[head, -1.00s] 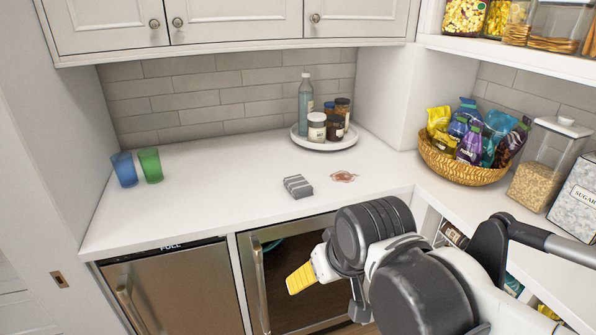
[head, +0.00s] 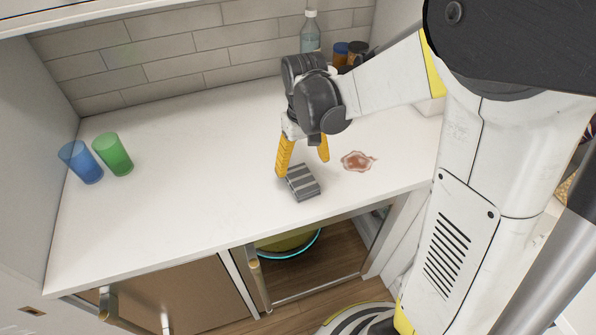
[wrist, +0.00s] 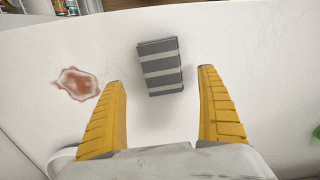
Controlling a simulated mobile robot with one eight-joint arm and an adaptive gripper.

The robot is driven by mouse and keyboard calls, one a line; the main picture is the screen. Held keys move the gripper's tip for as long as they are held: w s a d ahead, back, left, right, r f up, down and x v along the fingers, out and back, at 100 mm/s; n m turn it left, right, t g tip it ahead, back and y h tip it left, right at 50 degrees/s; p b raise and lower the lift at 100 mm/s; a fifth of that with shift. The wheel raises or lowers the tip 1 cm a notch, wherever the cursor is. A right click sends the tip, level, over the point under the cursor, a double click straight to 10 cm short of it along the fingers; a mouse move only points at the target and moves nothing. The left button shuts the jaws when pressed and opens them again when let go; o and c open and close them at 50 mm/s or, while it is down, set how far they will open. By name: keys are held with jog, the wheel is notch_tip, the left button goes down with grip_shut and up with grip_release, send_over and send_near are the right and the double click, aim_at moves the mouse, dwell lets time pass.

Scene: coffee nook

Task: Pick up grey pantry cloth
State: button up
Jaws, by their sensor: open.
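The grey pantry cloth (head: 302,182) is a small folded block with lighter stripes. It lies on the white counter near its front edge. In the wrist view the cloth (wrist: 161,66) lies beyond the fingertips, roughly in line with the gap between them. My gripper (head: 303,167) is open, with two yellow fingers pointing down close above the cloth. In the wrist view my gripper (wrist: 161,76) shows its fingers spread wide with nothing between them. I cannot tell whether a finger touches the cloth.
A reddish-brown stain (head: 358,161) lies just right of the cloth. A blue cup (head: 81,162) and a green cup (head: 113,154) stand at the counter's left. A bottle (head: 310,32) and jars stand at the back. The counter (head: 190,190) between cups and cloth is clear.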

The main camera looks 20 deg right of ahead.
aim_at(302, 179)
notch_tip(302, 179, down, 7)
jog(key=b, duration=0.2)
jog(key=shift+a+b, duration=0.1)
jog(key=shift+b, duration=0.25)
jog(key=shift+r, duration=0.1)
jog(key=c, duration=1.1)
